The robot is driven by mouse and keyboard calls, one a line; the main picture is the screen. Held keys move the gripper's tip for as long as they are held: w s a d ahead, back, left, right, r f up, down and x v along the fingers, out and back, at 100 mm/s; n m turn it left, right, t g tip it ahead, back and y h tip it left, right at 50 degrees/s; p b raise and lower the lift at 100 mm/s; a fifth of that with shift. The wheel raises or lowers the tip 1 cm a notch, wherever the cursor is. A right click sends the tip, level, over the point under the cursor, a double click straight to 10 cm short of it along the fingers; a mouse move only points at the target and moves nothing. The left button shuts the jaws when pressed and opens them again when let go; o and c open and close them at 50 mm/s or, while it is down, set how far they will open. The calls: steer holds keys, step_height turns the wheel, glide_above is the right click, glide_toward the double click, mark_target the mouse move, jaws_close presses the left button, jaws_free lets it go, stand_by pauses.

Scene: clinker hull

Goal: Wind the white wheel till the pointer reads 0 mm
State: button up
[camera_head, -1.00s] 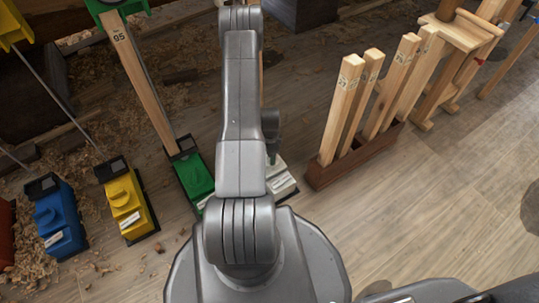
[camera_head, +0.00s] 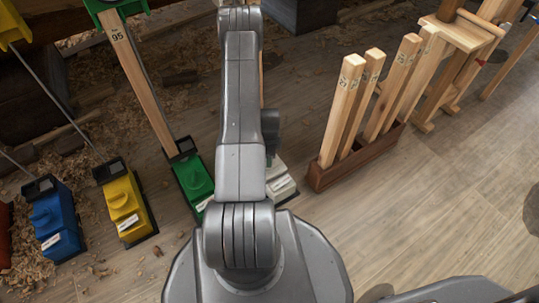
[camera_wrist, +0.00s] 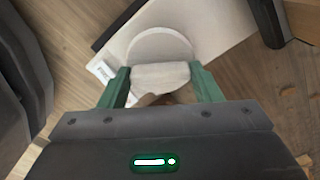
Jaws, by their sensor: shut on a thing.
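The white wheel (camera_wrist: 160,47) shows in the wrist view as a round pale disc with a raised bar grip (camera_wrist: 161,75) across it. It sits on a white housing (camera_wrist: 207,28) with a small label. My gripper (camera_wrist: 162,84) has its green fingers on either side of the bar and is shut on it. In the head view my arm hides the wheel and gripper, and only part of the white housing (camera_head: 281,184) shows beside the arm. The pointer and its scale cannot be made out in either view.
Green (camera_head: 195,180), yellow (camera_head: 125,204) and blue (camera_head: 56,219) units stand in a row to the left. A dark wooden rack (camera_head: 356,158) with several upright timber pieces stands close on the right. Shavings litter the floor at left.

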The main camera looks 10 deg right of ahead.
steer(key=o, duration=1)
step_height(320, 180, up, 14)
steer(key=p, duration=0.4)
steer(key=shift+p, duration=0.4)
steer(key=shift+f, duration=0.1)
